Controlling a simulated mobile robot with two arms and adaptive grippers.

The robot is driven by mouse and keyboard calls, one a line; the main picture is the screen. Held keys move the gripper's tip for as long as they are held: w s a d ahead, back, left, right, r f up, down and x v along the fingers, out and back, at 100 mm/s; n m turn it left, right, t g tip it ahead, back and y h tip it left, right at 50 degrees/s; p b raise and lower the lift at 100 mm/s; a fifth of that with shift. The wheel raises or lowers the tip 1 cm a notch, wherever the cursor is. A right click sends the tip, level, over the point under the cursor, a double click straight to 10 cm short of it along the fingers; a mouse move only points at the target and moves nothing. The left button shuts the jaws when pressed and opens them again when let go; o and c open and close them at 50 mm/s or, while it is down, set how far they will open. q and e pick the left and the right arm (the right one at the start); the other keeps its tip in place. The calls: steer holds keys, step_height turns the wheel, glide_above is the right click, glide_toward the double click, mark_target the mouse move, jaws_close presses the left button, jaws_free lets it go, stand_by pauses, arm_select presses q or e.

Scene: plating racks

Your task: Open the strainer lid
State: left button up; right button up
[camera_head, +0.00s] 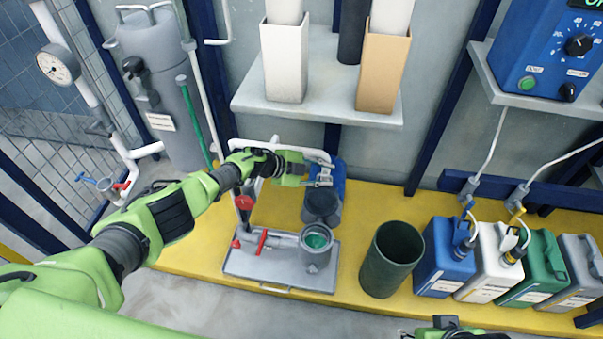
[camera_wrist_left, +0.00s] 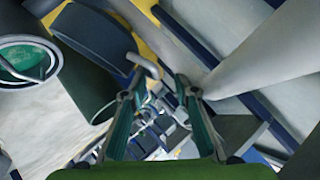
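The strainer (camera_head: 316,258) is a grey round pot on a metal base plate. Its mouth is uncovered and shows a green inside; it also shows in the left wrist view (camera_wrist_left: 22,62). A dark grey round part (camera_head: 322,207), which looks like the lid, stands tilted up behind the mouth. A similar dark shape (camera_wrist_left: 92,35) with a bent metal bar (camera_wrist_left: 146,65) shows in the left wrist view. My left gripper (camera_head: 324,174) is above and behind this part, its fingers apart and holding nothing visible. My right gripper (camera_head: 446,325) is only partly visible at the bottom edge.
A dark green bin (camera_head: 391,260) stands right of the strainer. Several canisters (camera_head: 445,258) with hoses line the yellow floor strip at right. A red-handled valve (camera_head: 245,203) and white pipes are left of the strainer. A shelf (camera_head: 320,100) hangs above my left gripper.

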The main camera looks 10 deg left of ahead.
arm_select(q)
steer(key=shift+s+a+r, duration=0.2)
steer(key=shift+s+a, duration=0.15)
steer(key=shift+a, duration=0.1)
steer(key=v, duration=0.9)
steer(key=shift+s, duration=0.35)
steer(key=shift+a+f, duration=0.1)
steer(key=shift+f, duration=0.05)
